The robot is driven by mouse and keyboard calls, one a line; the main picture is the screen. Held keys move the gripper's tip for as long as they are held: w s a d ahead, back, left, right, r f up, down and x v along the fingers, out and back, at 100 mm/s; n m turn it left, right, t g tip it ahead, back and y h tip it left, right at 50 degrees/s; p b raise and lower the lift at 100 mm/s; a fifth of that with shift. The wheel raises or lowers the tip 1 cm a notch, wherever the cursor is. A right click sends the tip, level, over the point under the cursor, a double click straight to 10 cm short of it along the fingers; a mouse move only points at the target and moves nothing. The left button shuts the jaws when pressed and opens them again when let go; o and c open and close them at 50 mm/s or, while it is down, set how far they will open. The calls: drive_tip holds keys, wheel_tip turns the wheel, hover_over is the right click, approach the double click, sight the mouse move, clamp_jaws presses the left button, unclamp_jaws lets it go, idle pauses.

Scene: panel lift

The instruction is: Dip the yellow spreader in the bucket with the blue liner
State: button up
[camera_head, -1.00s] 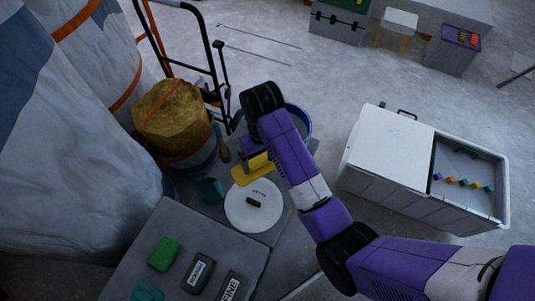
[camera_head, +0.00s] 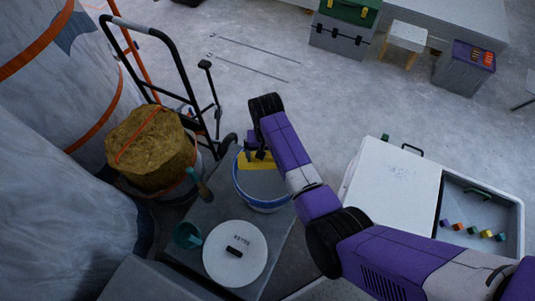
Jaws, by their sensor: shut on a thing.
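The yellow spreader (camera_head: 262,161) shows in the head view at the mouth of the bucket with the blue liner (camera_head: 263,206). My gripper (camera_head: 257,152) is shut on the spreader from above. The spreader lies over the grey surface inside the rim; I cannot tell whether it touches that surface. My purple arm hides the right part of the bucket. The bucket stands at the far right of a grey platform.
A round white lid (camera_head: 235,262) with a dark handle lies on the platform (camera_head: 205,222), beside a teal cup (camera_head: 187,235) and a brush (camera_head: 199,183). A tub with a brown lump (camera_head: 150,145) and a hand truck (camera_head: 185,98) stand left. A white chest (camera_head: 392,192) stands right.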

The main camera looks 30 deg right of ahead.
wheel_tip(320, 180, down, 13)
drive_tip(key=b, duration=1)
drive_tip(key=shift+r, duration=0.15)
idle(0.7)
wheel_tip(320, 180, up, 11)
drive_tip(key=p, duration=1)
drive_tip(key=shift+p, duration=0.35)
